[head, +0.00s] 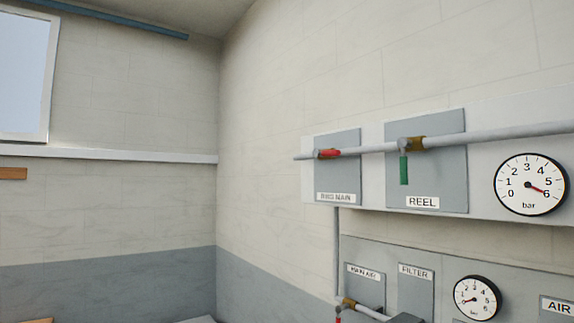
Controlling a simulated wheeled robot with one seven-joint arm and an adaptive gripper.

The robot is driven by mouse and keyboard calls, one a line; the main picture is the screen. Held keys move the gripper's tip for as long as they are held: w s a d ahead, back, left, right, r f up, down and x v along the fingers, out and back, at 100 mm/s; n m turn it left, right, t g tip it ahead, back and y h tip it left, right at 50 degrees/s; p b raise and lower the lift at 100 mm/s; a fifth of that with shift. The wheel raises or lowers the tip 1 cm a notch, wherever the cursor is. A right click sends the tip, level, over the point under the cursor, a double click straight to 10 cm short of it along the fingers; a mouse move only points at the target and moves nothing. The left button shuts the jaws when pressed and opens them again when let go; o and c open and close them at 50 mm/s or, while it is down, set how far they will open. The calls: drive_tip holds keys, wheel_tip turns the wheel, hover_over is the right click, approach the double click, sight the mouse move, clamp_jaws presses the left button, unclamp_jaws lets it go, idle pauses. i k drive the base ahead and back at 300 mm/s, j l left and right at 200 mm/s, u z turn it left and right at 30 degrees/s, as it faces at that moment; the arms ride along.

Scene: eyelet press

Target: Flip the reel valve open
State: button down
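The reel valve has a brass body (416,143) on the grey upper pipe, in front of a grey plate labelled REEL (422,202). Its green handle (404,169) hangs straight down, across the line of the pipe. My gripper is not seen in the head view, and nothing touches the handle.
A red handle (329,154) lies along the same pipe at the RING MAIN plate (338,180). A gauge (530,185) to the right reads about 6 bar. Below are another valve (346,302), a FILTER plate (416,290) and a smaller gauge (477,298). Space around the green handle looks clear.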

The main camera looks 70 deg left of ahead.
sight(403, 142)
drive_tip(key=u, duration=2)
